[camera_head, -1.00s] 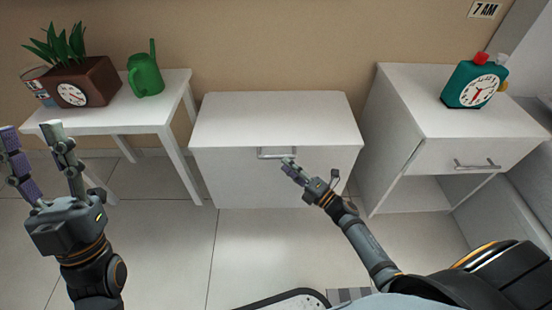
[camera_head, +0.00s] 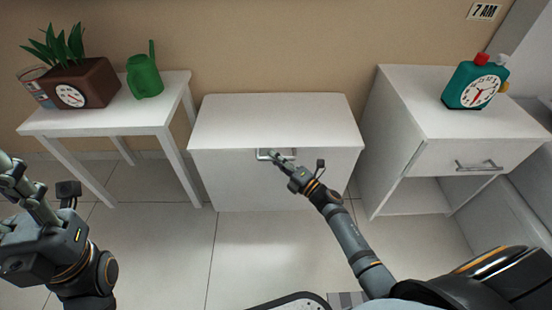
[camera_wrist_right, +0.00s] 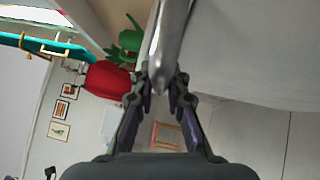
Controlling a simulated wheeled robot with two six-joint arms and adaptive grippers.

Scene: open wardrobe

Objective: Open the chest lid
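The white chest (camera_head: 230,180) stands in the middle of the head view, with its lid (camera_head: 275,120) down. A metal bar handle (camera_head: 263,155) is on its front, just below the lid. My right gripper (camera_head: 277,158) is at this handle. In the right wrist view the handle bar (camera_wrist_right: 168,45) runs down between the two fingertips (camera_wrist_right: 160,82), which are drawn in close on both sides of it. My left gripper (camera_head: 20,185) is at the left edge of the head view, partly cut off, away from the chest. Its finger opening is unclear.
A white side table (camera_head: 110,118) on the left holds a potted plant (camera_head: 80,80) and a green watering can (camera_head: 145,75). A white cabinet (camera_head: 400,140) on the right bears a teal clock (camera_head: 470,85). The tiled floor before the chest is clear.

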